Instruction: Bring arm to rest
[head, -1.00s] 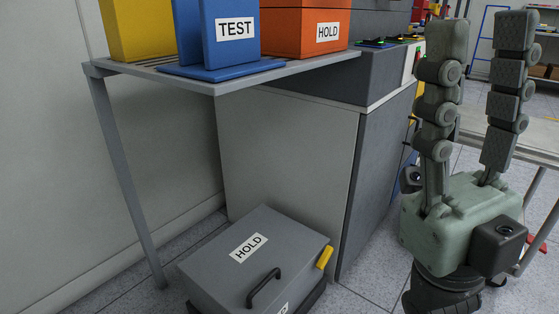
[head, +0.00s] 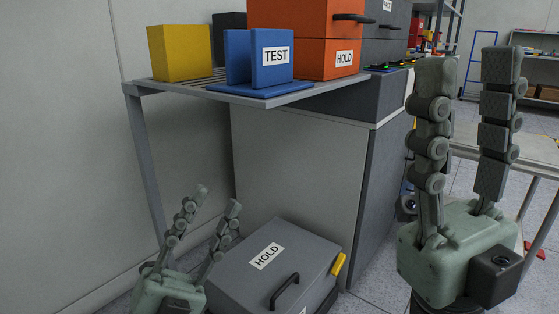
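My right gripper (head: 466,65) is large at the right of the head view, pointing up. Its two jointed fingers stand apart, open, with nothing between them. My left gripper (head: 218,197) is at the bottom left, in front of the wall and left of the grey HOLD box. Its two fingers are spread apart and empty, pointing up and right. Its lower part is cut off by the bottom edge of the picture.
A shelf table (head: 215,92) holds a yellow block (head: 180,53), a blue TEST holder (head: 272,62) and an orange HOLD box (head: 313,57). A grey HOLD box (head: 310,262) sits low before a grey cabinet (head: 290,165). Another table frame (head: 541,215) stands at right.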

